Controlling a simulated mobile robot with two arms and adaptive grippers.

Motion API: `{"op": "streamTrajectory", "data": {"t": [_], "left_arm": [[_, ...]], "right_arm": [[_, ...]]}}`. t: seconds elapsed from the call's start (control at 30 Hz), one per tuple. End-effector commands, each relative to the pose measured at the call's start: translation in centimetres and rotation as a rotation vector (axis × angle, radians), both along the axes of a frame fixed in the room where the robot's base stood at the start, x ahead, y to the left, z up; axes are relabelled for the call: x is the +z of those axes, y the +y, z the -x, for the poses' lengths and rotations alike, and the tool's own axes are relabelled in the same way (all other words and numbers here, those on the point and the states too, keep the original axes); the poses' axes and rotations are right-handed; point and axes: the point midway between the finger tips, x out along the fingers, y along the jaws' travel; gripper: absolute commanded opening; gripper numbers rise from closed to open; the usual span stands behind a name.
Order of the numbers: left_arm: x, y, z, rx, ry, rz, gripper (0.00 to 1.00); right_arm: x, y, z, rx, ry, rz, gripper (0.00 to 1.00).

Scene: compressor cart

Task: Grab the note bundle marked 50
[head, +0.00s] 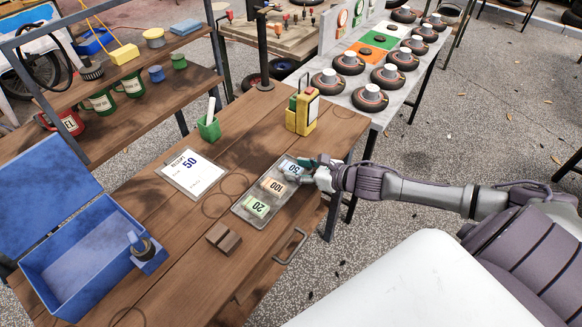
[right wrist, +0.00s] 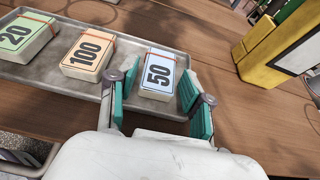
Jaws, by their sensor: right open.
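The note bundle marked 50 (right wrist: 158,74) is pale blue with a band and lies in the grey metal tray (head: 242,210) on the wooden table. In the head view the bundle (head: 291,169) is at the tray's far end, partly covered by my right gripper (head: 308,170). In the right wrist view my right gripper (right wrist: 157,100) is open, with one teal finger pad on each side of the 50 bundle. I cannot tell whether the pads touch it. The orange bundle marked 100 (head: 273,186) and the green bundle marked 20 (head: 256,207) lie beside it in the tray. My left gripper is not in view.
A yellow device (head: 301,112) stands beyond the tray. A receipt sheet marked 50 (head: 191,173), a green pen cup (head: 209,127), a brown block (head: 223,237) and an open blue box (head: 95,265) are also on the table.

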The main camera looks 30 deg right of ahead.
Motion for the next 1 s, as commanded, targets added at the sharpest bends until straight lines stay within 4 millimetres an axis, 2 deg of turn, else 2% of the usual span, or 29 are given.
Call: {"op": "streamTrajectory", "data": {"t": [0.1,0.37,0.57,1.0], "left_arm": [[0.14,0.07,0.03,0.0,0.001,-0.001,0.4],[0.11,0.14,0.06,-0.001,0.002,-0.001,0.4],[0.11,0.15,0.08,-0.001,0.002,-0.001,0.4],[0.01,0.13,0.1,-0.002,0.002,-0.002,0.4]], "right_arm": [[-0.18,0.3,-0.62,0.001,-0.001,0.0,0.5],[-0.36,0.35,-0.66,0.001,0.001,0.001,0.5],[-0.35,0.35,-0.66,0.001,0.001,0.001,0.19],[0.17,0.31,-0.68,0.002,-0.001,0.003,0.18]]}}
